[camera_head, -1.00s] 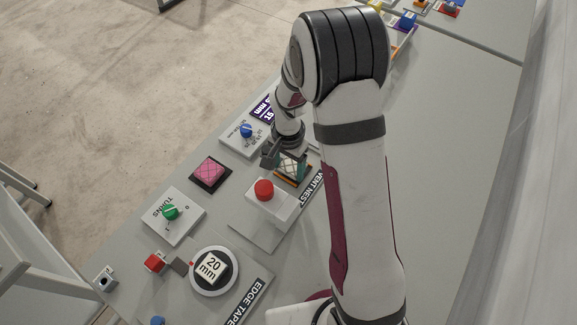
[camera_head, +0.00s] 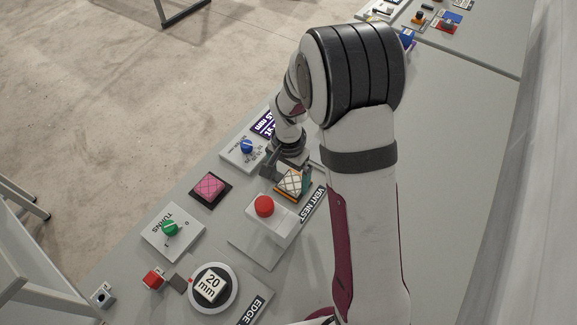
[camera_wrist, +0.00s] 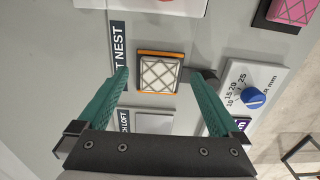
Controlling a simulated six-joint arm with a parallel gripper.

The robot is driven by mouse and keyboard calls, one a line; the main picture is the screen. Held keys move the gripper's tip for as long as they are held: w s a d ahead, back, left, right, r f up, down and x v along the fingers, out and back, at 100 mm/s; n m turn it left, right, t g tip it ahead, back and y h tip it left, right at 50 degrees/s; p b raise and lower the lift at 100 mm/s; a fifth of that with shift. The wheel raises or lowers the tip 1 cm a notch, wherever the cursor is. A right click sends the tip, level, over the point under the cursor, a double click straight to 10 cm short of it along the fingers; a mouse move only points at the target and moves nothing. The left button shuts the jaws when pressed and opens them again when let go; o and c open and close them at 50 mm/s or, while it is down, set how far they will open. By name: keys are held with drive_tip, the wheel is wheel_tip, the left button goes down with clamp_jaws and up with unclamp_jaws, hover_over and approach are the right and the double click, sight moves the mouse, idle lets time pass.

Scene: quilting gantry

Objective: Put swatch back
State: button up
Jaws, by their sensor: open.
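A pale swatch with a dark diamond grid (camera_wrist: 159,74) lies in an orange-edged holder (camera_wrist: 178,54) beside the VENT NEST label. The swatch also shows in the head view (camera_head: 290,182), just beyond the red button. My gripper (camera_wrist: 160,78) is open, with its two green fingers spread on either side of the swatch's line. The fingers appear apart from the swatch, and nothing is held. In the head view my gripper (camera_head: 280,166) is beside the holder's far side, its fingers partly hidden. A pink quilted swatch (camera_head: 209,187) sits on a black base to the left.
A red button on a white box (camera_head: 264,206) stands close to the holder. A blue dial panel (camera_head: 246,147) and green TURNS dial (camera_head: 169,228) lie left. A round 20 mm dial (camera_head: 213,287) is at the front. A grey pad (camera_wrist: 153,122) lies below the swatch in the wrist view.

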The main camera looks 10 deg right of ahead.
sight(288, 188)
drive_tip(key=s+r, duration=0.5)
drive_tip(key=r, duration=0.7)
drive_tip(key=s+a+r+n+y, duration=0.1)
drive_tip(key=s+r+n, duration=0.2)
drive_tip(key=s, duration=1.6)
drive_tip(key=shift+s+a+r+y, duration=0.15)
drive_tip(key=shift+s+r+y, duration=0.2)
drive_tip(key=shift+r, duration=0.35)
